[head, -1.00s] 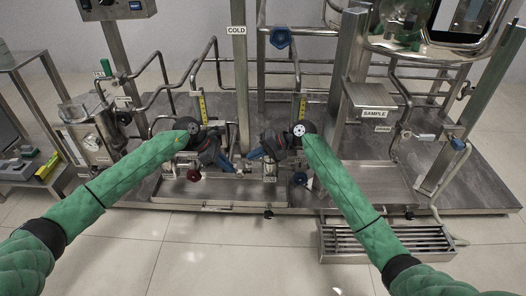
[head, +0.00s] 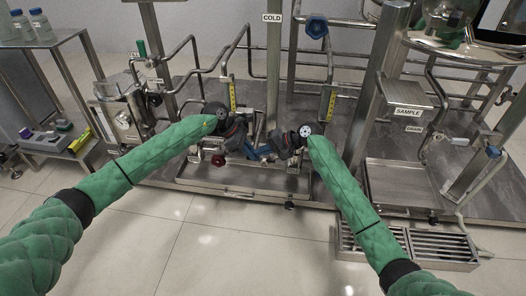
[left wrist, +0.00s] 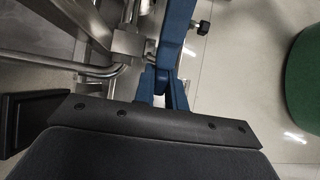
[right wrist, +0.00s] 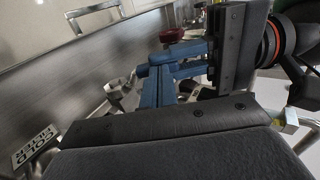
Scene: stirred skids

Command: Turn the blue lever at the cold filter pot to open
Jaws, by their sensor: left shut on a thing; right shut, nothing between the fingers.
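My left gripper (head: 251,152) is shut at the valve fittings in the middle of the skid, with something between its blue fingers, which I take to be the blue lever. The lever is hard to tell from the blue fingers, and how far it is turned cannot be seen. In the left wrist view the fingers (left wrist: 165,82) reach up beside a metal fitting (left wrist: 130,44). My right gripper (head: 266,151) is shut and empty, close beside the left one. Its blue fingers (right wrist: 155,88) show near the left gripper's fingers (right wrist: 185,52) in the right wrist view.
A COLD FILTER sign (right wrist: 36,147) stands at the left of the right wrist view. A red knob (head: 218,160) sits left of the grippers. A steel tray (head: 210,187) lies below them. Pipes and an upright marked COLD (head: 272,18) rise behind. The floor in front is clear.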

